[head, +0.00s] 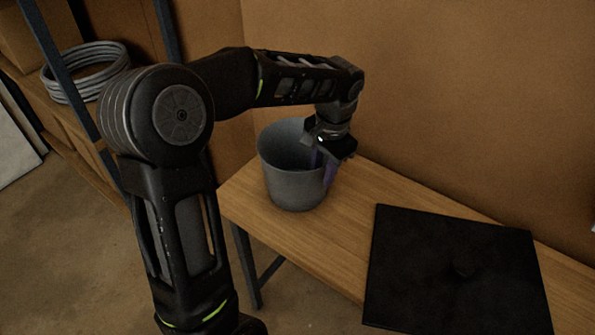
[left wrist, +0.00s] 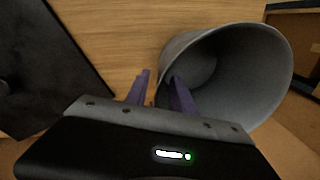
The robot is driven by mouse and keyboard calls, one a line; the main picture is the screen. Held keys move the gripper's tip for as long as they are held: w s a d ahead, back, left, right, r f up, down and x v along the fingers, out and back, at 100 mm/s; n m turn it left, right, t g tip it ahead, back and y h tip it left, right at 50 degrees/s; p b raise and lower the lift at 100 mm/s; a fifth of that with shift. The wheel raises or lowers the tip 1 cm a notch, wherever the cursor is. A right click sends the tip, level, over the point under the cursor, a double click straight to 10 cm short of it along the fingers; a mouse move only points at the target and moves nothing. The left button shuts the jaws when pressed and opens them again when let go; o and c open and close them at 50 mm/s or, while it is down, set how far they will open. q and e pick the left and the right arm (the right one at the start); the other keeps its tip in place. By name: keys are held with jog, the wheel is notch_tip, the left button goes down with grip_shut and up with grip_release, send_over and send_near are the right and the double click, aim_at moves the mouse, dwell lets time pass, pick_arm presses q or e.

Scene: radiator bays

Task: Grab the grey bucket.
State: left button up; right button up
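The grey bucket (head: 292,185) stands upright on the wooden table near its left end. In the left wrist view the bucket (left wrist: 262,75) fills the upper right, with its mouth facing the camera. My left gripper (head: 326,170) points down at the bucket's right rim. In the left wrist view its purple fingers (left wrist: 160,78) are apart, one outside the bucket and one inside the mouth, with the wall between them. A gap shows between the fingers, so they look open. Contact with the wall cannot be made out. My right gripper is not in view.
The wooden table (head: 345,225) runs along a brown wall. A flat black panel (head: 450,260) lies on it to the right of the bucket. A shelf at the left holds a coiled grey hose (head: 82,75). Bare wood lies between bucket and panel.

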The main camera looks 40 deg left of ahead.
pick_arm(q)
jog(key=shift+a+f, duration=0.15)
jog(key=shift+f, duration=1.25)
grip_shut()
dwell(0.7)
